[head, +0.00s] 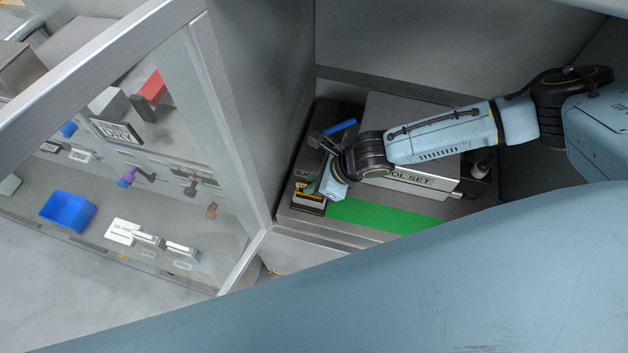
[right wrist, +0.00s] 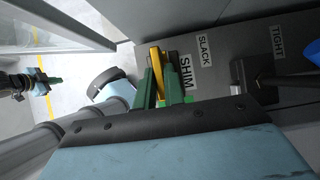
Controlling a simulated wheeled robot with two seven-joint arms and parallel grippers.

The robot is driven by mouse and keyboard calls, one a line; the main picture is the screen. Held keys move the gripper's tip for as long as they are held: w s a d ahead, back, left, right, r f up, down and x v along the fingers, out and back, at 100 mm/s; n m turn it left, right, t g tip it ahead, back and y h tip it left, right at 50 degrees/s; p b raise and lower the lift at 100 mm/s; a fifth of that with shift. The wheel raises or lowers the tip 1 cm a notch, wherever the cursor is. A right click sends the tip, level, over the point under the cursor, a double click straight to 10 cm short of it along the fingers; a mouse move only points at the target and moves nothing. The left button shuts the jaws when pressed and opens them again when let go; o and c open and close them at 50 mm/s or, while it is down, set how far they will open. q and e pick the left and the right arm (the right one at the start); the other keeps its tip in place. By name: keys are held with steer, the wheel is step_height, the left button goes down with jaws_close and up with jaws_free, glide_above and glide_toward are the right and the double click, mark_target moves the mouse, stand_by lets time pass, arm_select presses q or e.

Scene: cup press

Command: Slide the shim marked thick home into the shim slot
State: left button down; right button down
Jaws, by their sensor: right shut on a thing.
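My right gripper (head: 326,190) reaches in from the right, low over the press base at its left end. In the right wrist view its green fingers (right wrist: 158,88) are shut on a narrow yellow shim (right wrist: 156,58). The shim lies close beside the SHIM label (right wrist: 186,78); any thickness mark on it is not readable. The shim slot is not clearly visible, so I cannot tell how far in the shim is. My left gripper (right wrist: 42,82) appears small at the left of the wrist view, its jaw state unclear.
The base carries labels SLACK (right wrist: 205,49) and TIGHT (right wrist: 278,41), and a lever with a blue handle (head: 341,127). A grey TOOL SET box (head: 410,125) stands behind a green strip (head: 385,216). A framed glass panel (head: 222,110) rises at left, close to the base.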

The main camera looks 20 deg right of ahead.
steer(key=shift+f+b, duration=0.6)
steer(key=shift+f, duration=0.4)
steer(key=c, duration=1.4)
jaws_free()
steer(key=shift+d, duration=0.1)
steer(key=p+v, duration=0.1)
steer(key=v, duration=1.2)
steer(key=shift+r, duration=0.25)
